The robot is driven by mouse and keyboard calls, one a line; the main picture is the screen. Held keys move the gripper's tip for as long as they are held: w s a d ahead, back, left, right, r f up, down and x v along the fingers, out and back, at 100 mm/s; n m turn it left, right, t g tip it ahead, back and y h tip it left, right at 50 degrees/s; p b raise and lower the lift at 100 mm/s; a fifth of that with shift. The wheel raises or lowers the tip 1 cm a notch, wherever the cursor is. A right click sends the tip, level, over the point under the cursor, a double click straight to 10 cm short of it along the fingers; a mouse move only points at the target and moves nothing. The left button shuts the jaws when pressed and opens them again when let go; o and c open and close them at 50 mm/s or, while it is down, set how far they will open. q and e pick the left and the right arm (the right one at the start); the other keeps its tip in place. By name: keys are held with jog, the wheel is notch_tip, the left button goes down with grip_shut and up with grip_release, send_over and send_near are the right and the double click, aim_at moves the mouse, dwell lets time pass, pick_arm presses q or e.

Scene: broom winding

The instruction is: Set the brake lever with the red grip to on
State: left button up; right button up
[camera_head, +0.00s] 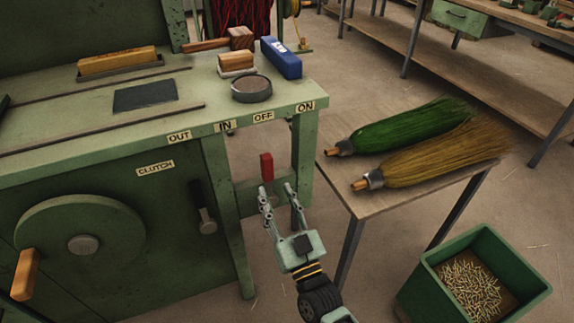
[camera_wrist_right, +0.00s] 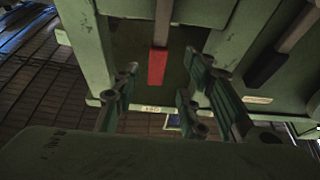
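The brake lever's red grip (camera_head: 266,167) stands upright under the green bench's front edge, below the OFF label (camera_head: 263,117). The ON label (camera_head: 305,107) is to its right. My right gripper (camera_head: 276,190) is open, its fingertips just below and in front of the red grip in the head view. In the right wrist view the red grip (camera_wrist_right: 158,67) shows in the gap between the open fingers (camera_wrist_right: 158,84), nearer the left one. Whether a finger touches it I cannot tell. My left gripper is not in view.
A dark-handled lever (camera_head: 207,222) hangs left of the red grip, near the CLUTCH label (camera_head: 155,168). A bench leg (camera_head: 305,150) stands close on the right. A small table (camera_head: 375,202) with green and tan brooms and a green bin (camera_head: 416,292) are further right.

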aim_at(269, 171)
jog(key=shift+w+d+r, duration=0.1)
jog(key=shift+w+r, duration=0.3)
jog(key=shift+r, duration=0.45)
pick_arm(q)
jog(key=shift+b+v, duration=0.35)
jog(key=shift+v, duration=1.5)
pick_arm(e)
jog(key=shift+x, duration=3.55)
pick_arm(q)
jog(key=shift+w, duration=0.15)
pick_arm(e)
jog(key=shift+r, duration=0.1)
grip_shut()
